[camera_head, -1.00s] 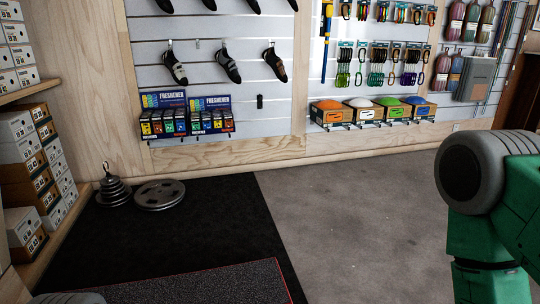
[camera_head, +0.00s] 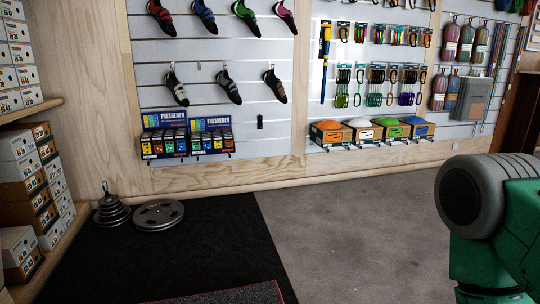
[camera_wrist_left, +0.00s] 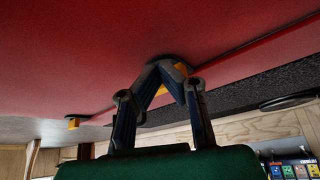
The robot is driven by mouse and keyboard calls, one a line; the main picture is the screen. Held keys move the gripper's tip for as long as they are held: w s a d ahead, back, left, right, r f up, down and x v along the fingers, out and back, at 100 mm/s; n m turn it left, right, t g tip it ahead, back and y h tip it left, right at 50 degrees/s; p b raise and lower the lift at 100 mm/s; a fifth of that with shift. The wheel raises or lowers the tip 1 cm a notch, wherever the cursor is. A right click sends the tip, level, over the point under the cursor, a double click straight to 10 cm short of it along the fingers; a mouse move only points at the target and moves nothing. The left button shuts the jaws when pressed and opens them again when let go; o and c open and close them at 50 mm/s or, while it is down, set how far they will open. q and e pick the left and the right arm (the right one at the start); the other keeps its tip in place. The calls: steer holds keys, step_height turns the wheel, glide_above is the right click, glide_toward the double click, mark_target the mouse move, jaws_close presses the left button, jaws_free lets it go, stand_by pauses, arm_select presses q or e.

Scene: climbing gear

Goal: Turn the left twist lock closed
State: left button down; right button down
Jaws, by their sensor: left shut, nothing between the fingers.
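No twist lock can be made out for certain. In the left wrist view a large red surface (camera_wrist_left: 90,60) fills the upper part. My left gripper (camera_wrist_left: 170,68) is shut and empty, its fingertips at or close to the red surface; contact cannot be told. A small yellow part shows just behind the fingers, mostly hidden by them. Another small yellow piece (camera_wrist_left: 73,123) sits at the red surface's lower edge, left of the gripper. In the head view neither gripper shows; a green and grey part of my right arm stands at the right edge.
The head view shows weight plates (camera_head: 158,215) on a black mat (camera_head: 215,240), with a red-edged mat (camera_head: 262,294) at the bottom. Boxes (camera_head: 20,160) fill shelves at left. A wall display (camera_head: 215,55) carries climbing shoes. Grey floor (camera_head: 350,230) is clear.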

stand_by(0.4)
arm_select(q)
steer(key=shift+s+a, duration=0.1)
steer(key=shift+s, duration=0.25)
step_height(320, 180, up, 6)
steer(key=p, duration=0.5)
